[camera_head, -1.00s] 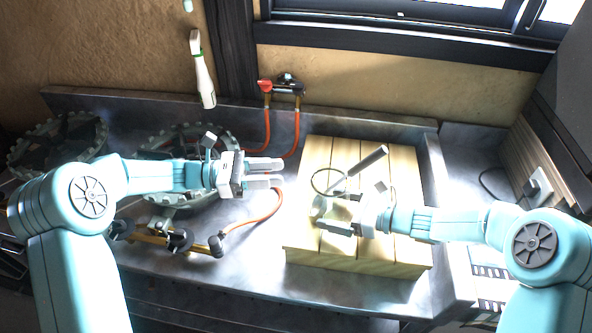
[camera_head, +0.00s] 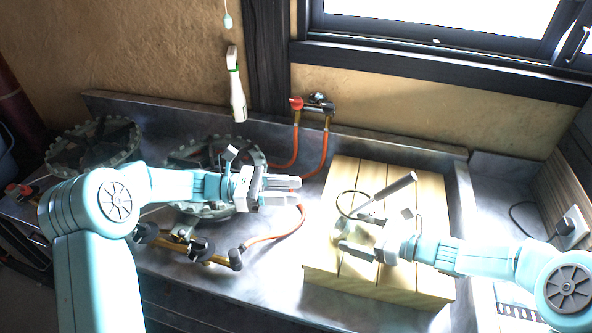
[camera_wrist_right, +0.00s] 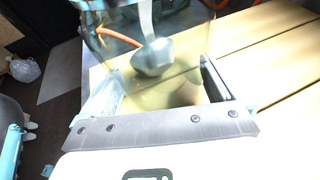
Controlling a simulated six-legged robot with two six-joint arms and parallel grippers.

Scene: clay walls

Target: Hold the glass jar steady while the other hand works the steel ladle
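A clear glass jar with a dark rim (camera_head: 338,203) stands on the slatted wooden board. The steel ladle (camera_head: 397,186) leans in it, its handle sticking out up and to the right. In the right wrist view the ladle's round bowl (camera_wrist_right: 153,58) shows inside the jar (camera_wrist_right: 180,95). My right gripper (camera_head: 350,238) has its fingers on opposite sides of the jar's lower body and is shut on it; the fingers (camera_wrist_right: 160,92) also show in the wrist view.
The wooden board (camera_head: 432,200) lies on a metal counter (camera_head: 265,275). Orange hoses (camera_head: 326,155) run from taps behind to burner parts (camera_head: 185,245) at the left. The right part of the board is clear.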

